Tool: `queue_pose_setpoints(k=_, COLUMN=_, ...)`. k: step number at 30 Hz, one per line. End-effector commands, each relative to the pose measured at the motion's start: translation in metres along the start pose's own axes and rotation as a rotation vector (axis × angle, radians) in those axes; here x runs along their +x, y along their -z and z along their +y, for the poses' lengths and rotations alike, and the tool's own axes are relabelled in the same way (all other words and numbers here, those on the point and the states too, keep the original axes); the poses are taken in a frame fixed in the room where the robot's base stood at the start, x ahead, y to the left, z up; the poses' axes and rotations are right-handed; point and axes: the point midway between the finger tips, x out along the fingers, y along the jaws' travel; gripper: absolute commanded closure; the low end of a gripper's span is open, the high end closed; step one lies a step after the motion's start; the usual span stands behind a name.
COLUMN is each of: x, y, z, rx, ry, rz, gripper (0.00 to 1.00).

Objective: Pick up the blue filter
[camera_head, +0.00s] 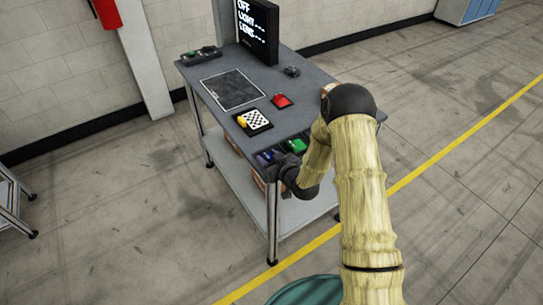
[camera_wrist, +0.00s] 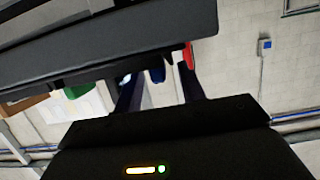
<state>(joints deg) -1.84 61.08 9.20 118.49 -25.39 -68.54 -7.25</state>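A small blue-purple piece (camera_head: 265,158), which looks like the blue filter, sits at the left of the dark holder along the table's near edge. My gripper (camera_head: 281,165) is beside it at that edge; the arm partly covers this area in the head view. In the wrist view, the two fingers of my gripper (camera_wrist: 160,92) are spread apart. A small blue piece (camera_wrist: 157,75) shows beyond and between them, under a dark edge. I see no contact between fingers and piece.
A green piece (camera_head: 297,145) sits to the right in the holder. The grey table (camera_head: 200,72) carries a checkered board (camera_head: 257,119), a red piece (camera_head: 282,100), a dark panel (camera_head: 233,90) and a screen (camera_head: 257,28). A lower shelf (camera_head: 240,185) lies below.

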Motion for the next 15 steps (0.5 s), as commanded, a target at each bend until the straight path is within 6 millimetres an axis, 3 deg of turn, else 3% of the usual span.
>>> queue_pose_setpoints(k=12, x=-0.0003, y=0.0, z=0.0001, rx=0.0, ry=0.0, rz=0.0, gripper=0.6)
queue_pose_setpoints(k=15, x=-0.0004, y=0.0, z=0.0001, rx=0.0, ry=0.0, rz=0.0, gripper=0.78)
